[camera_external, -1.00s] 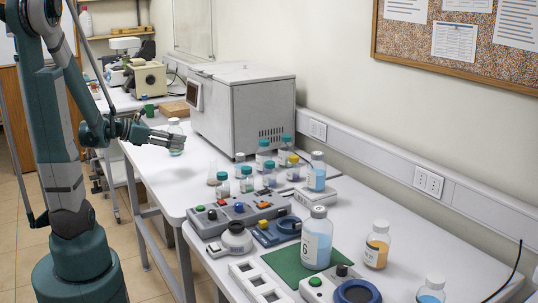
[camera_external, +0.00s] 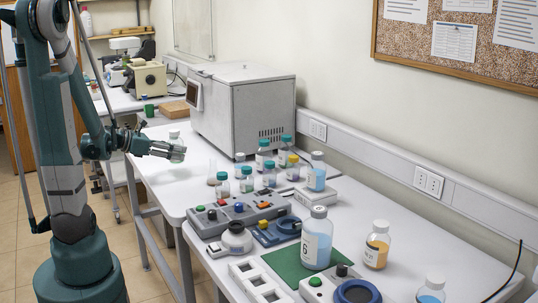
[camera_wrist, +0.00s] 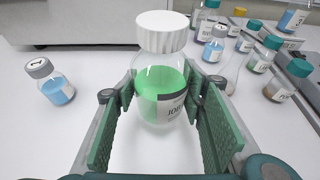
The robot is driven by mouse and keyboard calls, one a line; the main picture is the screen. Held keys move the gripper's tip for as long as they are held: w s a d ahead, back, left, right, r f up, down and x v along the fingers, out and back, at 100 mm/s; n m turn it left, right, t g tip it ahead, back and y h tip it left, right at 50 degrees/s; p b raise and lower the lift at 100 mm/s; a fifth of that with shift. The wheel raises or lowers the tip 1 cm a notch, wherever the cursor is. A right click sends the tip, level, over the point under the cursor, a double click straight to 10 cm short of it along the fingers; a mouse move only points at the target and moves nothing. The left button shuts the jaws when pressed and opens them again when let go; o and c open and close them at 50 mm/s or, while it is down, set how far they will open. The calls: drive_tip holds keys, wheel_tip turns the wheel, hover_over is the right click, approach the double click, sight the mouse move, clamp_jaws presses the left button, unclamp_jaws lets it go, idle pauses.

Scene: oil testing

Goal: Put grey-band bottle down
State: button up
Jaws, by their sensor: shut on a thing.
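The bottle with a white ribbed cap, green liquid and a label edged by a grey band (camera_wrist: 160,95) stands upright between my fingers in the wrist view. In the external view its cap and upper part (camera_external: 174,134) show just above my gripper (camera_external: 180,152), which hides part of its body. My gripper (camera_wrist: 160,112) is shut on this bottle, a finger on each side. It is low over the white table (camera_external: 185,184), left of the grey boxy machine. I cannot tell whether the bottle's base touches the table.
A small grey-capped bottle with blue liquid (camera_wrist: 54,85) stands to the left in the wrist view. Several capped bottles crowd the right side. The grey machine (camera_external: 243,110) stands behind. A grey control box with knobs (camera_external: 237,213) lies nearer. Bare table surrounds the held bottle.

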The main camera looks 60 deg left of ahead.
sight(177, 161)
drive_tip(key=shift+f, duration=0.6)
drive_tip(key=shift+f+b, duration=0.95)
drive_tip(key=shift+f, duration=1.15)
drive_tip(key=shift+f, duration=0.15)
drive_tip(key=o, duration=1.7)
drive_tip(key=shift+c, duration=0.2)
drive_tip(key=shift+r, duration=0.25)
drive_tip(key=p+v, duration=0.3)
drive_tip(key=v, duration=0.9)
